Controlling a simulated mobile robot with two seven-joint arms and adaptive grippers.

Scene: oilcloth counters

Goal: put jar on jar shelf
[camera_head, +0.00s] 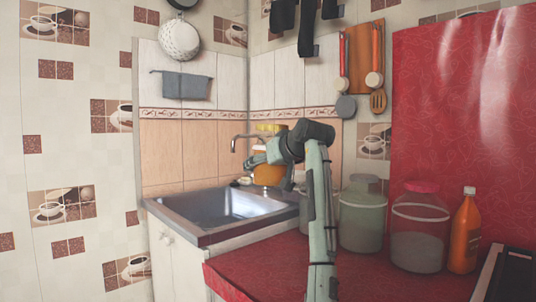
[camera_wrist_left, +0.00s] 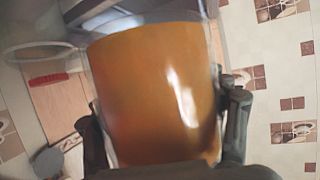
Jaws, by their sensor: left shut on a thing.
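The jar (camera_head: 268,176) has orange contents and a yellow lid, and is above the back of the sink in the head view. My left gripper (camera_head: 258,157) is shut around it and partly covers it. In the left wrist view the jar (camera_wrist_left: 155,90) fills the middle, with dark gripper fingers on both sides. My right gripper is not in view. No shelf can be made out clearly as the jar shelf.
A metal sink (camera_head: 225,203) is below the held jar. A red counter (camera_head: 270,268) holds a greenish jar (camera_head: 361,222), a pink-lidded jar (camera_head: 418,240) and an orange bottle (camera_head: 465,235). Utensils (camera_head: 375,60) and a strainer (camera_head: 179,40) hang on the walls.

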